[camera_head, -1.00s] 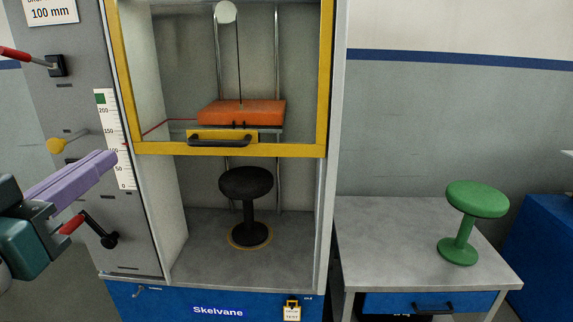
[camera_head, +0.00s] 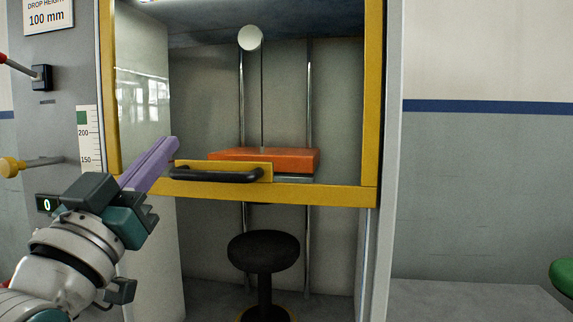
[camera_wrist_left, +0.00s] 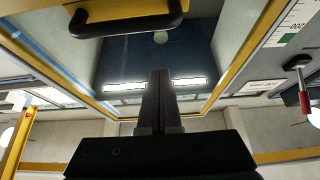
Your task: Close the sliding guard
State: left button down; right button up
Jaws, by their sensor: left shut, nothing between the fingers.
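The sliding guard (camera_head: 320,194) is a yellow-framed clear panel on the test machine. Its bottom bar hangs partway down, with the opening below it clear. A black bar handle (camera_head: 215,175) sits on a yellow plate at the bar; it also shows at the top of the left wrist view (camera_wrist_left: 125,25). My left gripper (camera_head: 170,145) has purple fingers pressed together, empty. In the head view its tips appear just left of the handle; I cannot tell whether they touch it. My right gripper is not in view.
A yellow-knobbed lever (camera_head: 12,167) and a red-handled lever (camera_wrist_left: 304,100) stick out from the grey side panel. A green stool (camera_head: 563,277) stands at the right edge.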

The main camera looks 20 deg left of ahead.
aim_at(176, 171)
pick_arm(q)
jog(key=w+f, duration=0.1)
jog(key=w+f+b, duration=0.1)
jog(key=w, duration=0.1)
jog(key=shift+a+f, duration=0.35)
notch_tip(176, 171, down, 44)
jog(key=b, duration=3.6)
